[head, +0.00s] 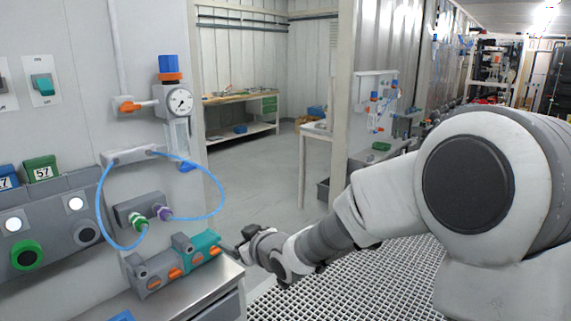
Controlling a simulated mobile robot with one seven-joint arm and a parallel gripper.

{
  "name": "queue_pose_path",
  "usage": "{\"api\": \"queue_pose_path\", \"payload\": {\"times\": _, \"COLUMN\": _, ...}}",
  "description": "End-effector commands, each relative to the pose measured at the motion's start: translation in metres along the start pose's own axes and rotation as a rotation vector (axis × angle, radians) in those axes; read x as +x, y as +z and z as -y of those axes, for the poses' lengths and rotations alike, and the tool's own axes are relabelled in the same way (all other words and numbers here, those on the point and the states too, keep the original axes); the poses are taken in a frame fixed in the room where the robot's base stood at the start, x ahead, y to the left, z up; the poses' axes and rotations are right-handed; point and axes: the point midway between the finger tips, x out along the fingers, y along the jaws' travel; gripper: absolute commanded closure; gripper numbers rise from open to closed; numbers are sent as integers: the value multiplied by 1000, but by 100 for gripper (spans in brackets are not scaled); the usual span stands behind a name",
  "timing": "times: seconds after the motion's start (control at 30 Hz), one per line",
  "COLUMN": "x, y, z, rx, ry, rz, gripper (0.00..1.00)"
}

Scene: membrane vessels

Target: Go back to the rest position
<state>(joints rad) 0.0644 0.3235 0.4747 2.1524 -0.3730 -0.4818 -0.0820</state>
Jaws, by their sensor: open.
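My gripper (240,247) is at the end of my white and grey arm, which reaches in from the right. It is open, and its fingers are small and partly dark in this view. It is beside the right end of a grey and teal block with orange knobs (208,249) on the metal bench. I cannot tell whether the fingertips touch the block. Nothing shows between the fingers.
A pressure gauge (180,101) and blue tubing (222,200) with green and purple connectors are on the left wall panel. The metal bench (212,284) has a front edge near my gripper. Grated floor (345,285) lies below my arm. Open floor (255,170) extends behind.

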Motion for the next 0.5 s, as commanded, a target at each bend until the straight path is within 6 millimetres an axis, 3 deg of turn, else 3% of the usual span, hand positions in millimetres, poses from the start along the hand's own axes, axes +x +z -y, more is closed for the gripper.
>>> {"api": "queue_pose_path", "payload": {"times": 0.1, "x": -42, "y": 0, "z": -28, "rx": -9, "ry": 92, "rz": 122, "gripper": 21}}
{"api": "queue_pose_path", "payload": {"times": 0.3, "x": -122, "y": 10, "z": -64, "rx": 47, "ry": 241, "rz": 315, "gripper": 21}}
{"api": "queue_pose_path", "payload": {"times": 0.5, "x": -212, "y": 23, "z": -79, "rx": 168, "ry": 366, "rz": 473, "gripper": 21}}
